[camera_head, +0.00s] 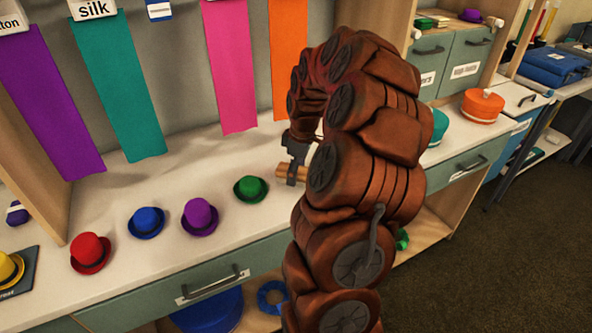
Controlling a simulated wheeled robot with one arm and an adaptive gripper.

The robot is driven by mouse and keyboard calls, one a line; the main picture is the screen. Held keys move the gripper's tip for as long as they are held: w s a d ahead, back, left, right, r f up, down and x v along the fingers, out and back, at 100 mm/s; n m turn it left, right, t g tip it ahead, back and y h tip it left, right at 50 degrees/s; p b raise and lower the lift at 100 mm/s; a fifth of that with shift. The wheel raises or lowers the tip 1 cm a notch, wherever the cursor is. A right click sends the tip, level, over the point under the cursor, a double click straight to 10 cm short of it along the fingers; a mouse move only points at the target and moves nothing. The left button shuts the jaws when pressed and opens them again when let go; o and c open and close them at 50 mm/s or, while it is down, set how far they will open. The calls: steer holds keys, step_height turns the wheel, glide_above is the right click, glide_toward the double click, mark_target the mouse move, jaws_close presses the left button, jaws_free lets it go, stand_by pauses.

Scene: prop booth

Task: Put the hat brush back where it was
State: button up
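My gripper (292,178) is at the counter, to the right of the green hat, at the end of my arm. A light brown wooden piece, which looks like the hat brush (282,171), sits between its dark fingers and sticks out to the left and right. The fingers look shut on it. The brush is low, at or just above the white counter (226,232); I cannot tell if it touches. Its bristles cannot be made out, and my arm hides the counter to the right.
Small red (90,252), blue (147,222), purple (200,216) and green (250,189) hats stand left of my gripper. A yellow hat (10,269) sits on a dark board. Coloured cloth strips hang behind. Counter in front of the strips is clear.

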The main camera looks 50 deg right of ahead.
mark_target(301, 170)
step_height(301, 170, up, 12)
steer(key=s+b, duration=0.1)
steer(key=shift+s+d, duration=0.15)
steer(key=shift+d, duration=0.1)
stand_by(0.5)
steer(key=s+a+g, duration=0.1)
steer(key=s+a, duration=0.1)
steer(key=a, duration=0.9)
steer(key=s+a, duration=0.2)
steer(key=a, duration=0.8)
steer(key=s+a+f+m+g, duration=0.1)
steer(key=s+a+f+m, duration=0.1)
steer(key=s+a, duration=0.4)
steer(key=s+a+f+m+g, duration=0.1)
steer(key=s+a+f+m, duration=0.2)
steer(key=s, duration=0.9)
steer(key=a+f, duration=0.1)
steer(key=a, duration=0.2)
steer(key=shift+s+f+h, duration=0.2)
steer(key=shift+f+h, duration=0.1)
steer(key=shift+f, duration=0.05)
steer(key=shift+a, duration=0.1)
step_height(301, 170, up, 10)
steer(key=p, duration=1)
steer(key=shift+w+r, duration=0.15)
steer(key=shift+r, duration=0.05)
